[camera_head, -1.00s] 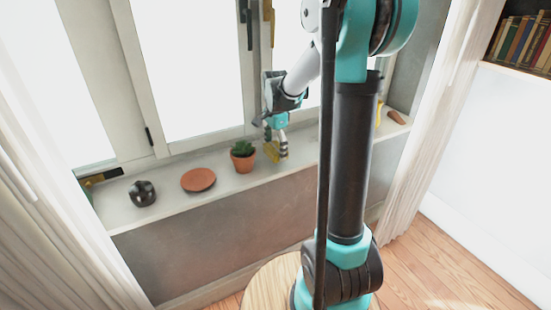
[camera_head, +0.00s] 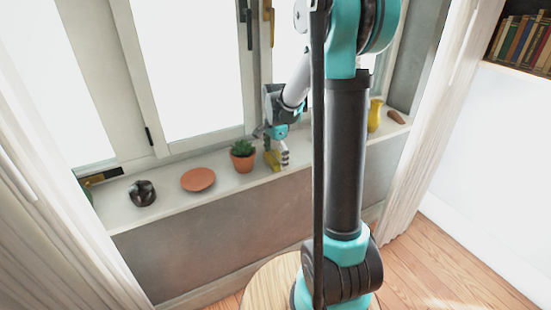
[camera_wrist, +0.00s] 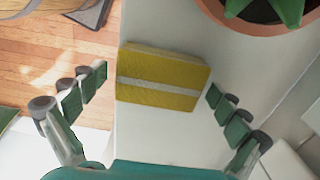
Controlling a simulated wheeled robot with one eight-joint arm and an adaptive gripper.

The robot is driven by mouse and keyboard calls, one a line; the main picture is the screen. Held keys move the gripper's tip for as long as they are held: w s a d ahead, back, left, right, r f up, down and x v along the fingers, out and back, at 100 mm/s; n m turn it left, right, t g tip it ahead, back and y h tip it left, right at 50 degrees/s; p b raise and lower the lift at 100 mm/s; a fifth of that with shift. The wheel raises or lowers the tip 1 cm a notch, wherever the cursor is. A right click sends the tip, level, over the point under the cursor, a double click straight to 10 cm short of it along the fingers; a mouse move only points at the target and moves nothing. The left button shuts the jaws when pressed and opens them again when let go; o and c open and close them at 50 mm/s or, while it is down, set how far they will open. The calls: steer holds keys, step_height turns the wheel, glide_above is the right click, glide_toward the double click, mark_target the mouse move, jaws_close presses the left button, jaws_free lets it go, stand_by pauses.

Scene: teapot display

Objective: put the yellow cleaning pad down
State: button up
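The yellow cleaning pad (camera_wrist: 180,68), with a pale stripe across it, lies on the window sill close to its front edge. In the head view the pad (camera_head: 272,161) shows just right of the potted plant, partly covered by my gripper. My gripper (camera_wrist: 157,80) is open around the pad. In the wrist view one finger is on each side, with a gap between each finger and the pad.
The terracotta pot with a green plant (camera_head: 243,161) stands close beside the pad. Further left are a terracotta saucer (camera_head: 198,179) and a dark round object (camera_head: 142,193). A yellow vase (camera_head: 375,114) and a brown object (camera_head: 396,117) stand at the right.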

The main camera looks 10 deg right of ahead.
mark_target(275, 157)
step_height(275, 157, up, 12)
steer(key=s+d+f+n+t, duration=0.2)
steer(key=s+f+n, duration=0.5)
steer(key=s, duration=0.4)
steer(key=s+d+f+n+t, duration=0.2)
steer(key=s+f+n, duration=0.5)
steer(key=s, duration=0.4)
steer(key=shift+f, duration=0.3)
